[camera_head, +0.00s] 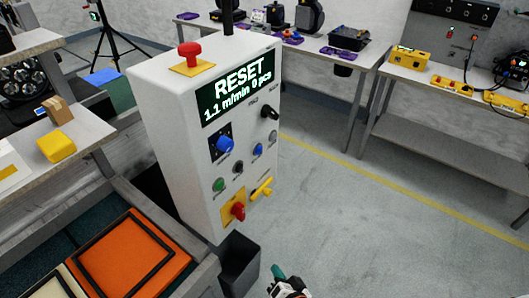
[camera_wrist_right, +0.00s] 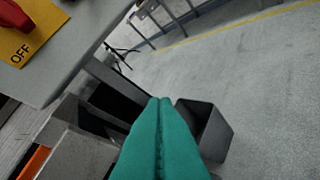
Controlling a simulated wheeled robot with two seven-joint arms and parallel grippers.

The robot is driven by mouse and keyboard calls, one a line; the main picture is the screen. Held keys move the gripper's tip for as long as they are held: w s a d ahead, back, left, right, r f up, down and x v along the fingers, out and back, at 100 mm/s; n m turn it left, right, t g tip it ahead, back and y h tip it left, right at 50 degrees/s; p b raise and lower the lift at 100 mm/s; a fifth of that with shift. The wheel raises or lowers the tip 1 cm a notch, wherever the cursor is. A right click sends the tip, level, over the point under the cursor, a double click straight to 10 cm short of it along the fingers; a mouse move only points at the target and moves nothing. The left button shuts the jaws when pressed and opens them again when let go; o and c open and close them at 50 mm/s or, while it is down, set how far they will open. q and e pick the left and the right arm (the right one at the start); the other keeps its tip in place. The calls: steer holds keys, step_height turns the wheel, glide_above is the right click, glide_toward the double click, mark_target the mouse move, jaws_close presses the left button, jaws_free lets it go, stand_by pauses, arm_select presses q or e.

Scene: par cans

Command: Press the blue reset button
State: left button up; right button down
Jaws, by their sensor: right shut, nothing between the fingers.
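The white control box (camera_head: 190,150) stands left of centre in the head view, its display (camera_head: 236,92) reading "RESET 1.1 m/min 0 pcs". Two blue controls show on its front: a larger blue knob-like one (camera_head: 225,144) on a black plate, and a small round blue button (camera_head: 257,150) to its right. Their labels are too small to read. My right gripper (camera_head: 278,272), with teal fingers, is at the bottom, below and in front of the box, touching nothing. In the right wrist view its fingers (camera_wrist_right: 160,110) are shut together and empty. My left gripper is not in view.
A red knob on a yellow plate (camera_head: 237,210), a yellow switch (camera_head: 261,188) and a green button (camera_head: 218,184) are also on the front. A red mushroom button (camera_head: 190,52) tops the box. A dark bin (camera_head: 240,265) stands below. Floor to the right is clear.

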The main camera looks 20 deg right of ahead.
steer(key=w+d+r+m+t+h+p, duration=0.1)
steer(key=r+m, duration=0.5)
steer(key=r, duration=0.8)
steer(key=w+d+r+m+t+h+p, duration=0.1)
steer(key=r+m, duration=0.4)
steer(key=r, duration=1)
steer(key=shift+w+d+r+m+t+h+p, duration=0.25)
steer(key=shift+w+m+t+h+p, duration=0.15)
steer(key=shift+w+t+h, duration=0.65)
steer(key=shift+w, duration=0.15)
steer(key=p, duration=0.2)
glide_toward(263, 148)
steer(key=w+d, duration=0.3)
steer(key=w+a, duration=0.2)
steer(key=shift+w+a+f+b, duration=0.15)
steer(key=shift+w+f+b, duration=0.05)
steer(key=shift+w+b, duration=0.15)
